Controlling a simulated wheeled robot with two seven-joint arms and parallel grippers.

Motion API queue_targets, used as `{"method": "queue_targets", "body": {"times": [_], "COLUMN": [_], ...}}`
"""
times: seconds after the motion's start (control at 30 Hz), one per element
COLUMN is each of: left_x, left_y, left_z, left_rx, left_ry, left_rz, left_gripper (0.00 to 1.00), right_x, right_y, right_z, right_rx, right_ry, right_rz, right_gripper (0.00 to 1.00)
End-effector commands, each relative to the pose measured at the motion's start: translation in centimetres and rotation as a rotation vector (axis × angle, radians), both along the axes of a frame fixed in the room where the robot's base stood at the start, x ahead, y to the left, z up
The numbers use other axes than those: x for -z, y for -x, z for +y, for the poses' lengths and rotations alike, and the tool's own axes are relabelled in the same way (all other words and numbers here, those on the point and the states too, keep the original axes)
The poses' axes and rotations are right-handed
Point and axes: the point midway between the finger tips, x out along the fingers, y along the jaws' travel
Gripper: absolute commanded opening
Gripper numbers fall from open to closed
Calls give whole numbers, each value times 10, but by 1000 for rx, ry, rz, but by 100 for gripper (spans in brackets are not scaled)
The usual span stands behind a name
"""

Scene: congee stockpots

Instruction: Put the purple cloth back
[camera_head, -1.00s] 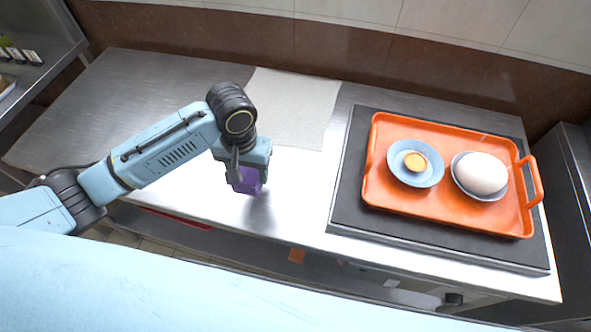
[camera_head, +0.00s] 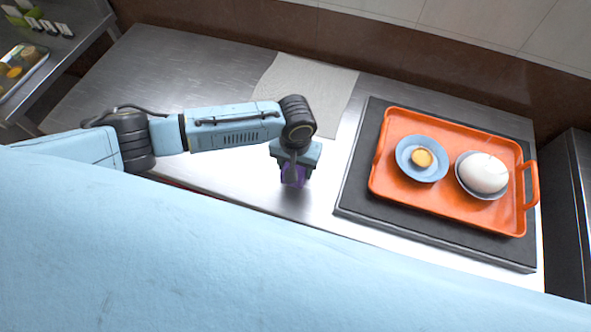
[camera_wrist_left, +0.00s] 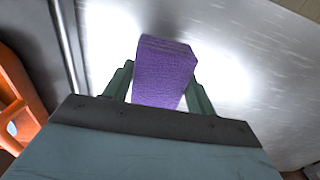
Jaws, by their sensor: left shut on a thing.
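The purple cloth (camera_head: 294,177) is a small folded block held in my left gripper (camera_head: 294,180), just above the steel counter near its front edge. In the left wrist view the purple cloth (camera_wrist_left: 164,72) sits between the two green fingers of my left gripper (camera_wrist_left: 162,88), which are shut on it. Whether its underside touches the counter cannot be told. My right gripper is not in view.
An orange tray (camera_head: 385,180) lies on a dark board (camera_head: 350,190) to the right, holding a blue saucer (camera_head: 405,170) and a bowl with a white egg-shaped thing (camera_head: 484,172). A pale mat (camera_head: 310,88) lies behind my gripper. The counter's left part (camera_head: 180,75) is clear.

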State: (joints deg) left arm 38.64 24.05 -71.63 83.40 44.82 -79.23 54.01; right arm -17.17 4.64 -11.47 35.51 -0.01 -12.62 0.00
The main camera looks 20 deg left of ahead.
Motion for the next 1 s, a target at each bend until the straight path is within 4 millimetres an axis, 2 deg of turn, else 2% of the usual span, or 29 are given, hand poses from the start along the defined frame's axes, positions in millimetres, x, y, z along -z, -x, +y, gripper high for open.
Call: {"method": "queue_targets", "body": {"times": [0.03,0.17,0.57,0.6,0.73,1.0], "left_x": [9,24,29,29,28,28], "left_y": [0,0,0,0,0,0], "left_z": [0,0,0,0,0,0], "left_rx": [-1,0,-1,0,0,0], "left_ry": [-1,-1,0,0,0,0], "left_rz": [2,1,1,1,1,0], "left_gripper": [35,35,35,60,77,78], "right_x": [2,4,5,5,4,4], "right_y": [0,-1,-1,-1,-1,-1], "right_z": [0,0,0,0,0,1], "right_rx": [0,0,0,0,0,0], "right_ry": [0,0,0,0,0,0], "right_rz": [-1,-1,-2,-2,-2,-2], "right_gripper": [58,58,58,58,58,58]}}
